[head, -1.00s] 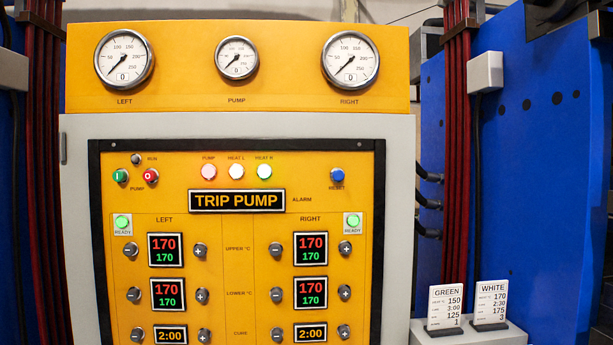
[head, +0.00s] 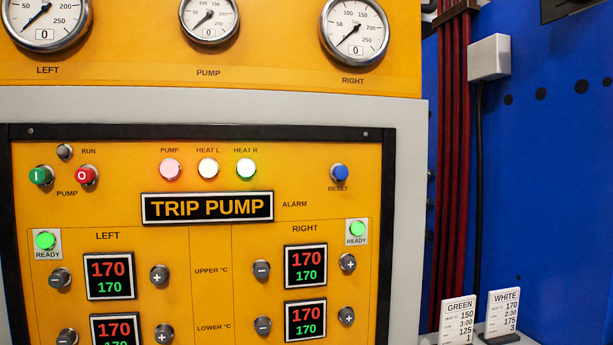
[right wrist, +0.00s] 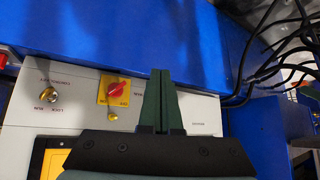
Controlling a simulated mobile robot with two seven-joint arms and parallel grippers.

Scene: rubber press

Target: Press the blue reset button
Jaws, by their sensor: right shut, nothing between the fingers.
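The blue reset button (head: 340,172) sits at the upper right of the yellow control panel (head: 120,210), above its RESET label. The alarm display (head: 207,207) below and left of it reads TRIP PUMP. Neither gripper shows in the head view. In the right wrist view my right gripper (right wrist: 162,72) is shut and empty, its dark green fingers side by side in front of a white panel and a blue wall. The blue reset button does not show in that view. My left gripper is in neither view.
The panel also bears a green button (head: 41,176), a red button (head: 87,176) and lit PUMP, HEAT L and HEAT R lamps. Two recipe cards (head: 500,312) stand at lower right. In the right wrist view are a red rotary switch (right wrist: 118,89), a key switch (right wrist: 48,94) and black cables (right wrist: 262,72).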

